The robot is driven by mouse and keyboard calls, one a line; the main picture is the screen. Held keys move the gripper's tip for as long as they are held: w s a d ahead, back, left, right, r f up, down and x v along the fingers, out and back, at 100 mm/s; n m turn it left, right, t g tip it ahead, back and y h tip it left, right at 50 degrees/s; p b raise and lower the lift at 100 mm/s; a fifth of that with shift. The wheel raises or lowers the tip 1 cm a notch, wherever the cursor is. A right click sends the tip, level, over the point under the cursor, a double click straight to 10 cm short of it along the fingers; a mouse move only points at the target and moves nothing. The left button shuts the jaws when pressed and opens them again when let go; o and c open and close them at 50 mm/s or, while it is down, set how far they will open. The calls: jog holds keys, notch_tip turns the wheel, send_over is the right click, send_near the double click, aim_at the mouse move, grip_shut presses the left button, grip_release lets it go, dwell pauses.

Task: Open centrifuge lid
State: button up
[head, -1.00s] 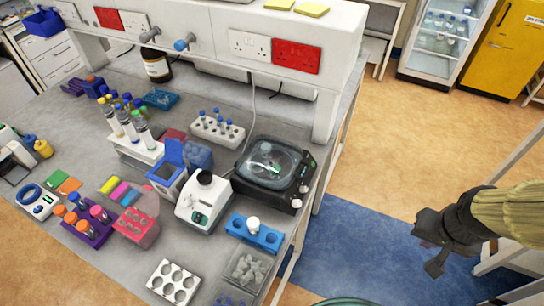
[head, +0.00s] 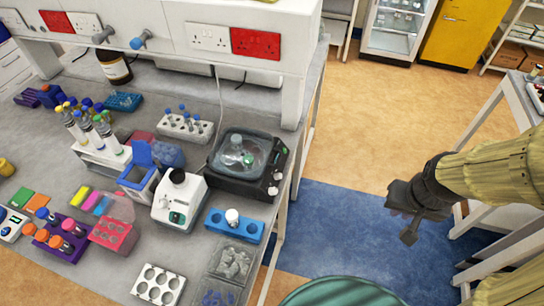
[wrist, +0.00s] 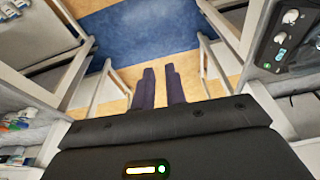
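The centrifuge (head: 236,185) is a black box at the right end of the grey bench, with knobs on its right front edge. Its clear round lid (head: 262,150) looks closed over the rotor, which shows through it. In the wrist view, a dark panel with knobs (wrist: 290,45) at the right edge looks like part of it. My gripper (head: 408,228) hangs over the blue floor area, well to the right of the centrifuge and touching nothing. In the wrist view, its two dark fingers (wrist: 161,88) have a narrow gap between them and hold nothing.
A white-and-black mixer (head: 180,200), a blue rack (head: 234,226) and a white tube rack (head: 186,127) stand close around the centrifuge. A white shelf post (head: 300,70) rises behind it. Floor (head: 330,220) is clear between bench and gripper. Another table (head: 520,100) stands at right.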

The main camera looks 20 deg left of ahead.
jog(key=shift+o, duration=1.4)
jog(key=w+f+n+t+b, duration=0.3)
jog(key=w+f+n+b, duration=0.2)
jog(key=w+f+n, duration=0.3)
jog(key=shift+w+f+y+b, duration=0.2)
jog(key=shift+w+y+b, duration=0.1)
jog(key=shift+w+b, duration=0.15)
jog(key=w+a+f+n+t+y+b, duration=0.2)
jog(key=w+a+f+n+y+b, duration=0.15)
jog(key=w+a+f+n, duration=0.35)
jog(key=s+a+f+n+y+b, duration=0.1)
jog(key=s+a+n+y+b, duration=0.2)
jog(key=n+y, duration=0.4)
jog(key=s+a+f+n+y+b, duration=0.1)
jog(key=s+a+n+y+b, duration=0.2)
jog(key=a+n+y+b, duration=0.2)
jog(key=n+y+b, duration=0.2)
jog(key=n, duration=0.2)
jog(key=shift+s+a+f+g, duration=0.25)
jog(key=shift+s+a+g, duration=0.1)
jog(key=shift+a+g, duration=0.05)
jog(key=shift+y, duration=0.35)
jog(key=p+x, duration=0.4)
jog(key=x, duration=1.3)
jog(key=shift+a+f, duration=0.15)
jog(key=shift+a, duration=0.15)
